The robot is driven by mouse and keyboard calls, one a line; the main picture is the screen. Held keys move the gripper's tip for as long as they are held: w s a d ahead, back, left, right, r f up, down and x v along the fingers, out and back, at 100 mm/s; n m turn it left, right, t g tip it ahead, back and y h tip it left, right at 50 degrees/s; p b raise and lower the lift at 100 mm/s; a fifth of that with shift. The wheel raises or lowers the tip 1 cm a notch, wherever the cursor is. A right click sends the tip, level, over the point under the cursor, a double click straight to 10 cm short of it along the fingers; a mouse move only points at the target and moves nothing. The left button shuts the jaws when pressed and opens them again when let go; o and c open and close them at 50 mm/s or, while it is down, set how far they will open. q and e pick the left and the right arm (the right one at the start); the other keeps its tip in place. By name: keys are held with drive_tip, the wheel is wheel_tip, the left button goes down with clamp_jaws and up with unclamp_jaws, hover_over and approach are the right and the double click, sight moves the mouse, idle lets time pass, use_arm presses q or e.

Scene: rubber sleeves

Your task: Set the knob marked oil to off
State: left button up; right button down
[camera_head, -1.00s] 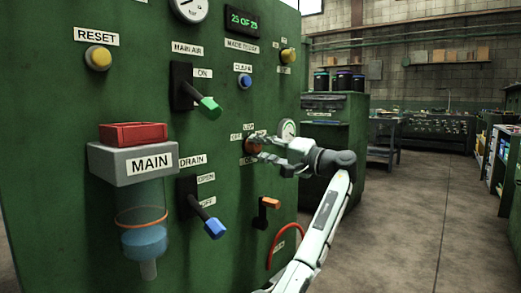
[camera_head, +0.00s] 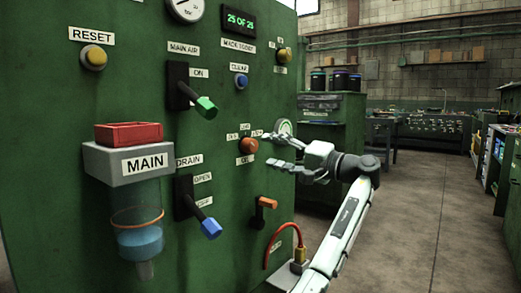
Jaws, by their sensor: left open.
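A small round orange-red knob (camera_head: 249,146) sits on the green panel, with small white labels around it. The labels are too small to read surely, so I cannot tell which one is oil or off, nor which way the knob points. My left gripper (camera_head: 268,149) is open and empty just right of the knob, its two fingers pointing left toward it. The fingertips look apart from the knob. My right gripper is not in view.
A red hose (camera_head: 270,245) loops below. The floor (camera_head: 420,220) at right is clear.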

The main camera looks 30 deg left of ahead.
use_arm(q)
drive_tip(key=d, duration=0.6)
drive_tip(key=shift+s+d+f, duration=0.25)
drive_tip(key=shift+d+f, duration=0.05)
